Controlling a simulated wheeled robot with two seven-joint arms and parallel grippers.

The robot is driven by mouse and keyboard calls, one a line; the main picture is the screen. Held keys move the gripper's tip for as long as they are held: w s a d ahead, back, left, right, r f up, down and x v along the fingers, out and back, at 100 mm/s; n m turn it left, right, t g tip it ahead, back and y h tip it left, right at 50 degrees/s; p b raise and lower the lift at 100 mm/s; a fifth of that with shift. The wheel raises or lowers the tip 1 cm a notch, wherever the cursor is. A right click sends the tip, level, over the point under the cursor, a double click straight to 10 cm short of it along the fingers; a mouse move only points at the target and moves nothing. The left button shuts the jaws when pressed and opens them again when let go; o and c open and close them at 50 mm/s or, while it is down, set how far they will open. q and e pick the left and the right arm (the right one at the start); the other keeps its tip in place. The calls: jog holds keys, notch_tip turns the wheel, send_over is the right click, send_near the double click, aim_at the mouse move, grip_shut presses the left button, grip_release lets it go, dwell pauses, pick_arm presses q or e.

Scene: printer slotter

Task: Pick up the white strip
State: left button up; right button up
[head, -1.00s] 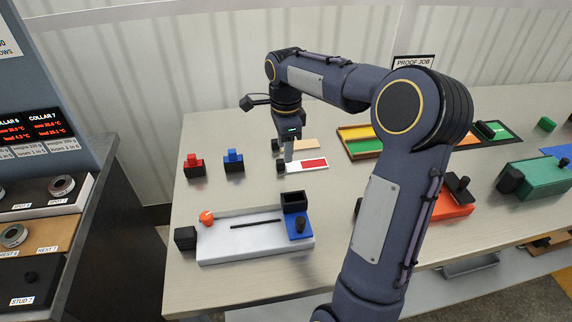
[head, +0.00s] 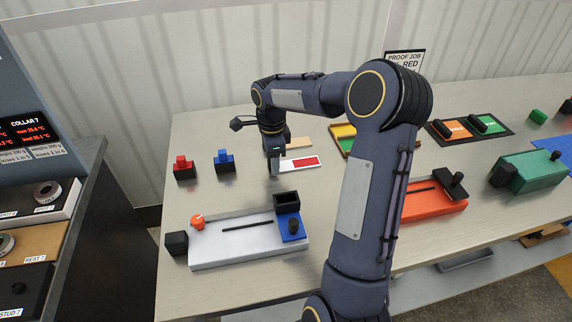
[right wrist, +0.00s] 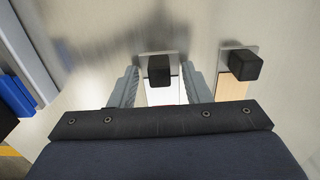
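The white strip (head: 300,163) lies flat on the table in the head view, with a red patch on it. My right gripper (head: 275,167) is at its left end and hides the black knob there. In the right wrist view the black knob (right wrist: 159,70) on its metal plate sits between the two spread fingers of my right gripper (right wrist: 160,82), with a gap on each side. The white strip (right wrist: 181,92) runs from the knob under the gripper body. My left gripper is not in view.
A tan strip (head: 299,143) lies just behind, its black knob (right wrist: 245,65) close beside the right finger. Red (head: 184,168) and blue (head: 224,162) blocks stand left. A white slotted base (head: 245,248) is in front, and an orange one (head: 430,203) to the right.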

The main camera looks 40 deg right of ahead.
grip_shut()
